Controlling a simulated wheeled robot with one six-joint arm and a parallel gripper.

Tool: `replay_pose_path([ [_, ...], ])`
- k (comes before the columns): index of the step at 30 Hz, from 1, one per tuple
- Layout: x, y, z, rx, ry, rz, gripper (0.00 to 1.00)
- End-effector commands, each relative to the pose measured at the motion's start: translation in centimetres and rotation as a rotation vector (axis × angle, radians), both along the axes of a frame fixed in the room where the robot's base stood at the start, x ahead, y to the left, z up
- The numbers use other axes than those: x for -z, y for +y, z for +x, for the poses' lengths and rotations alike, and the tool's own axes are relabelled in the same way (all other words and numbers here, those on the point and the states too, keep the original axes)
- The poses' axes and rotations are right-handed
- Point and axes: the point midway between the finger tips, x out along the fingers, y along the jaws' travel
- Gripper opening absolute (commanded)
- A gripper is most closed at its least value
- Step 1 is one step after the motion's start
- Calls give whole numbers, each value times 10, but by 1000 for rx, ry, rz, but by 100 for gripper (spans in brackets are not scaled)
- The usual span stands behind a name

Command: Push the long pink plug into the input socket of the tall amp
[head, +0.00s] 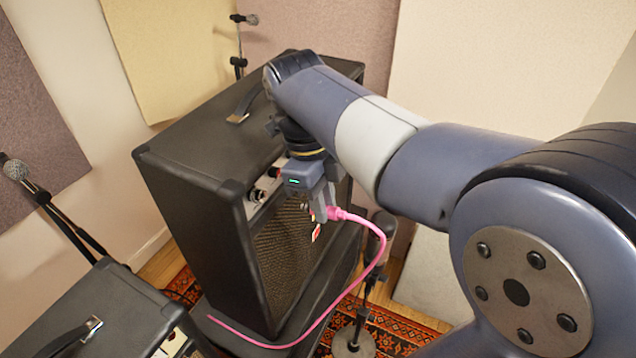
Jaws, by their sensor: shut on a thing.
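The tall amp (195,178) is a black box with a brown grille (285,255), standing on a dark base left of my arm. My gripper (322,212) is in front of the amp's face, near the right part of its control panel, and is shut on the pink plug (338,213). The plug's pink back end points right, and its pink cable hangs down in a curve to the lower left. The plug's tip is hidden by my gripper. The input socket cannot be made out, so I cannot tell whether the plug touches it.
Knobs (258,194) show on the amp's panel. A second black amp (115,312) stands at the lower left. Microphones on stands are at the left (18,172), at the back (244,19) and right of the tall amp (380,232). A patterned rug (400,330) covers the floor.

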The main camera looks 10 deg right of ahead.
Motion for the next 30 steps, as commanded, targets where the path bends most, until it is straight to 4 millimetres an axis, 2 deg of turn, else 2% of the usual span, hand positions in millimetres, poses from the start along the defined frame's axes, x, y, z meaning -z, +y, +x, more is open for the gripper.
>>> replay_pose_path([
  [8,1,11,8,8,1,-1,0],
  [26,13,58,44,7,1,0,0],
  [30,13,57,43,9,0,0,0],
])
